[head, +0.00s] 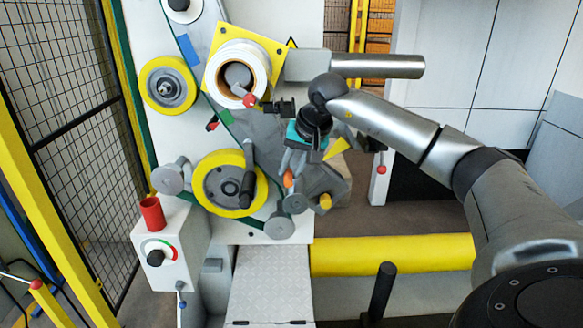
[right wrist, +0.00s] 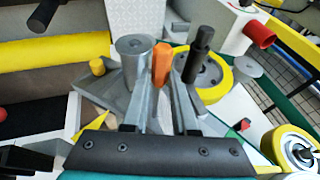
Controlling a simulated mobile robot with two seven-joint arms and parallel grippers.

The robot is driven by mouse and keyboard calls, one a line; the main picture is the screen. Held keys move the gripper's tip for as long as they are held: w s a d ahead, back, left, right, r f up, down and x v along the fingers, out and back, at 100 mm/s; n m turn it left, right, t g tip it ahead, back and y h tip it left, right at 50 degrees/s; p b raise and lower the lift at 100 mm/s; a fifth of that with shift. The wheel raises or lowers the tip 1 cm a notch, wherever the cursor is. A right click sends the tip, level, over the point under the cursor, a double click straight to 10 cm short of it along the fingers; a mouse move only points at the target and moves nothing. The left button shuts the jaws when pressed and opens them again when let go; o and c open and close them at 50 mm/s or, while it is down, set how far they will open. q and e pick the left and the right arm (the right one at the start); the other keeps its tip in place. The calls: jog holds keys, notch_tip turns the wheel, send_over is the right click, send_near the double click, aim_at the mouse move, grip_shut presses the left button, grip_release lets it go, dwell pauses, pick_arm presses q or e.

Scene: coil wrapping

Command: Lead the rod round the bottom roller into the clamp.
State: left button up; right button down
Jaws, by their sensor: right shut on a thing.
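My right gripper (head: 293,172) is just right of the bottom roller (head: 211,190), a grey wheel with a yellow rim. It is shut on an orange rod (head: 288,178), which shows between the fingers in the right wrist view (right wrist: 161,63). How far the rod extends is hidden by the fingers. The bottom roller also shows in the right wrist view (right wrist: 219,76), beyond the rod, with a black handle (right wrist: 200,55) in front of it. The rod appears apart from the roller's rim. I cannot tell which part is the clamp. My left gripper is not in view.
A small grey roller (head: 295,203) stands close to my right fingertips; others flank the bottom roller. A dark green band runs along the white machine panel. A yellow-flanged spool (head: 245,70) sits above. A control box (head: 172,250) with a red cylinder (head: 152,213) stands lower left.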

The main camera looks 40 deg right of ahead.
jog(key=w+a+f+b, duration=0.2)
jog(key=w+a+f, duration=0.1)
jog(key=f, duration=0.3)
jog(key=shift+a, duration=0.15)
dwell(0.5)
jog(key=shift+r, duration=0.1)
dwell(0.3)
jog(key=shift+s, duration=0.1)
notch_tip(320, 180, down, 6)
jog(key=b, duration=0.3)
jog(key=shift+b, duration=0.4)
dwell(0.6)
